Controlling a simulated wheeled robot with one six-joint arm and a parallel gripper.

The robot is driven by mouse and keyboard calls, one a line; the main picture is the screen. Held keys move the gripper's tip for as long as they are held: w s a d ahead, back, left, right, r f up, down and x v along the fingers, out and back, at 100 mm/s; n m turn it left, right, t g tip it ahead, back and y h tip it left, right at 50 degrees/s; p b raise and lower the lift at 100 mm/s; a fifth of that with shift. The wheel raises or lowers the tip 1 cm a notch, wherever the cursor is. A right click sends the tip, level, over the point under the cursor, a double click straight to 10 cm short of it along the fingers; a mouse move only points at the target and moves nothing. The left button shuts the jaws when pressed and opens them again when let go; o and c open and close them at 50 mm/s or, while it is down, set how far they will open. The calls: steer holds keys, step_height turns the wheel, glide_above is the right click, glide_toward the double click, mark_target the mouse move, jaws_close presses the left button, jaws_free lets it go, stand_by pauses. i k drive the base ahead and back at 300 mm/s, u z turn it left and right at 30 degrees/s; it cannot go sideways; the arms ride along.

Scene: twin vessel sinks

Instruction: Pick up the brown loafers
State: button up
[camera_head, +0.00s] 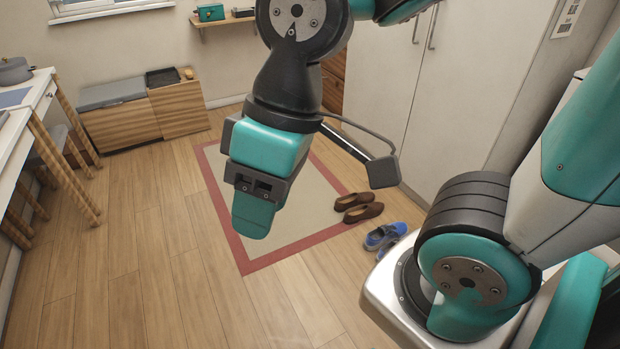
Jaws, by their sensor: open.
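The brown loafers (360,207) lie side by side on the floor at the right edge of a beige rug with a red border, right of the picture's middle. My gripper (255,205) hangs in the upper middle of the view, to the left of the loafers and apart from them. It looks to be above the rug, and nothing shows in it. Its fingers are seen end on and partly overlap, so the gap between them is hard to see.
A blue pair of shoes (385,236) lies just in front of the loafers, partly hidden by my base. A tall white cabinet (455,90) stands behind them. A wooden-legged table (28,130) is at left, and a low wooden cabinet (180,108) at the back. Floor at left is clear.

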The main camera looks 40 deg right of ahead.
mark_target(364, 208)
steer(key=u, duration=0.15)
steer(key=i, duration=2.05)
steer(key=z, duration=0.45)
steer(key=i, duration=1.05)
steer(key=z, duration=1.7)
steer(key=i, duration=0.95)
steer(key=z, duration=0.9)
